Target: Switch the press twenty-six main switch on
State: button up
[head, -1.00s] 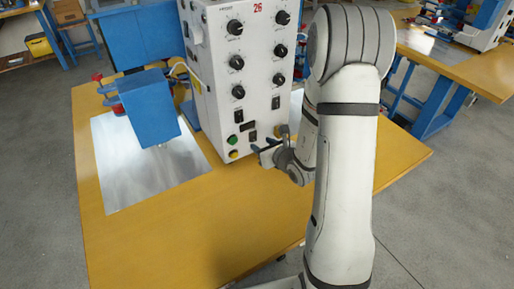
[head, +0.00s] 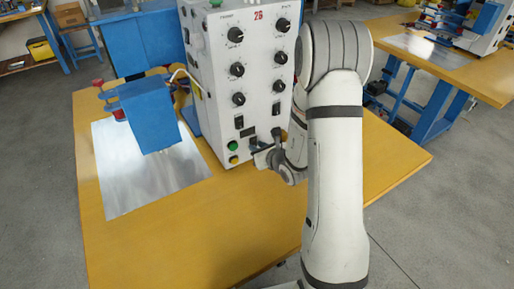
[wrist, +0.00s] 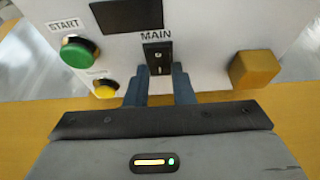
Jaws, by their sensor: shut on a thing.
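The press twenty-six control box (head: 225,75) is white, with a red "26" at its top. Its black main switch (wrist: 158,57), labelled MAIN, sits below a dark display (wrist: 127,15) in the wrist view. My gripper (wrist: 160,72) reaches the panel from below, one dark finger on each side of the switch's lower part. It is shut on the switch. In the head view my gripper (head: 263,157) is at the lower right of the panel front and partly covers that area. I cannot tell whether the switch is on or off.
A green START button (wrist: 80,52) and a yellow button (wrist: 106,88) are left of the switch. A blue press head (head: 147,110) and metal sheet (head: 120,180) are left on the yellow table (head: 235,220).

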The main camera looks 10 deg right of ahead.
grip_shut()
jog(key=f+t+b, duration=0.1)
jog(key=t+b, duration=0.1)
jog(key=b, duration=0.7)
jog(key=shift+f+t+y, duration=0.1)
jog(key=shift+t+y, duration=0.2)
jog(key=shift+y, duration=0.1)
jog(key=shift+r, duration=0.2)
jog(key=o, duration=0.7)
grip_release()
